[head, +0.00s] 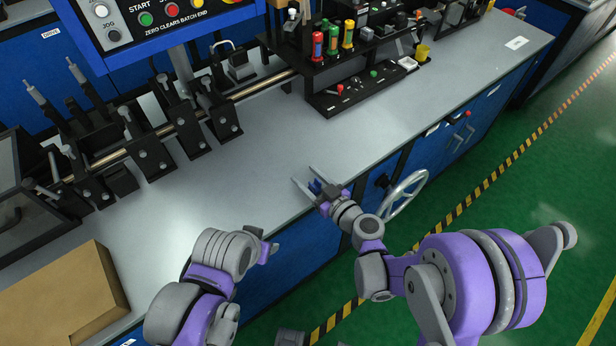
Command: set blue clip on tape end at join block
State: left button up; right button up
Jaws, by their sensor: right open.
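My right gripper (307,184) is open over the front edge of the grey bench, in the middle of the head view. A small dark blue patch (316,186) shows between its fingers; I cannot tell whether it is the blue clip or part of the gripper. My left gripper (270,249) is at the bench's front edge, left of and nearer than the right one; its fingers are mostly hidden, so its opening is unclear. Black blocks (152,153) stand along a metal rail at the left; I cannot tell which is the join block. No tape end can be made out.
A black rack (340,88) with red, green and orange cylinders stands at the back. A control panel (150,22) rises at upper left. A cardboard box (62,300) lies at lower left. A handwheel (405,195) juts from the bench front. The middle bench top (260,150) is clear.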

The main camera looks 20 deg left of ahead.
pick_arm(q)
jog(key=shift+s+f+b, duration=0.1)
jog(key=shift+f+b, duration=0.35)
jog(key=shift+b, duration=0.05)
pick_arm(e)
jog(key=v, duration=1.2)
pick_arm(q)
jog(key=shift+o, duration=1.4)
pick_arm(e)
jog(key=s+d+m+g+h, duration=0.2)
jog(key=s+d+m+h, duration=0.3)
jog(key=d, duration=0.5)
jog(key=s+d+m+g+h, duration=0.2)
jog(key=s+d+m+h, duration=0.3)
jog(key=s+d+h, duration=0.2)
jog(key=s+d, duration=0.2)
jog(key=d, duration=0.2)
jog(key=shift+f+g+h, duration=0.2)
jog(key=shift+g+h, duration=0.2)
jog(key=shift+s+d, duration=0.15)
